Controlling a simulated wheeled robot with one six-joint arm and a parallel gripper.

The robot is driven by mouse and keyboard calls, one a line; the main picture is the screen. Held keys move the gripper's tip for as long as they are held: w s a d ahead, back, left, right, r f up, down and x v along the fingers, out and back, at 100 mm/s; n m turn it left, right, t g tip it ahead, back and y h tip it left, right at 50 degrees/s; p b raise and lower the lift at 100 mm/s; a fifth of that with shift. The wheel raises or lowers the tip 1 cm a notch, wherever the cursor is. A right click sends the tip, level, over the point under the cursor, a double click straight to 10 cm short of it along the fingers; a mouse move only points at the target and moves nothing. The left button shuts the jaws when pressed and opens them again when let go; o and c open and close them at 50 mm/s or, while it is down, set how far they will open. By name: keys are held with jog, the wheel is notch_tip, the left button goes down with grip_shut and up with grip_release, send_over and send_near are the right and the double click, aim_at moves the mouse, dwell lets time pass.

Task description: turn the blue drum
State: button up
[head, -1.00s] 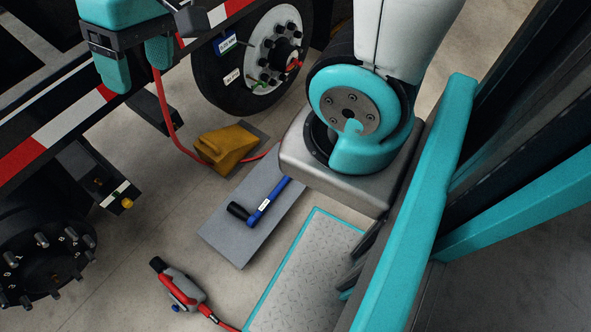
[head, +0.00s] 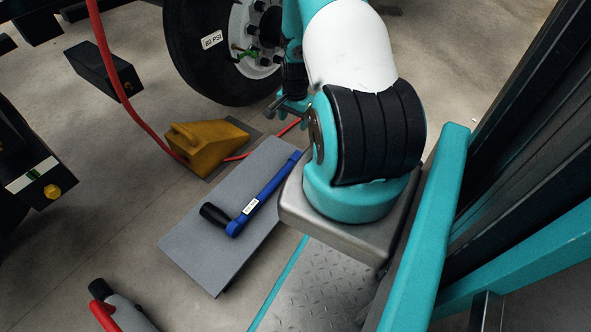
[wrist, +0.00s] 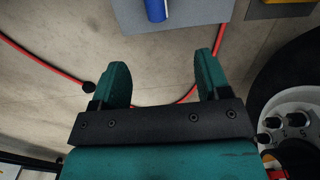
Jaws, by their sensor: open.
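I see no blue drum in either view. The only clearly blue thing is a long tool like a torque wrench (head: 262,198), with a black end, lying on a grey board (head: 192,245) on the floor. One end of the blue tool (wrist: 155,9) shows at the top of the wrist view. My gripper (wrist: 163,64) is open, its two teal fingers apart with nothing between them. In the head view my gripper (head: 288,106) is beside the wheel, partly behind my arm, beyond the board's far end.
A black tyre (head: 208,65) with studs on its hub stands at the back. A yellow wheel chock (head: 212,148) sits left of the board. A red hose (head: 110,62) runs down and across the floor. A red and grey tool (head: 122,312) lies at the front left.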

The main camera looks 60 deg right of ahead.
jog(key=f+b, duration=0.3)
jog(key=f, duration=0.3)
jog(key=f+b, duration=0.2)
jog(key=f, duration=0.4)
jog(key=f+b, duration=0.3)
jog(key=f, duration=0.3)
jog(key=shift+s+d+f+b, duration=0.15)
jog(key=shift+d+f+b, duration=0.15)
jog(key=shift+f+b, duration=0.1)
jog(key=shift+c, duration=0.3)
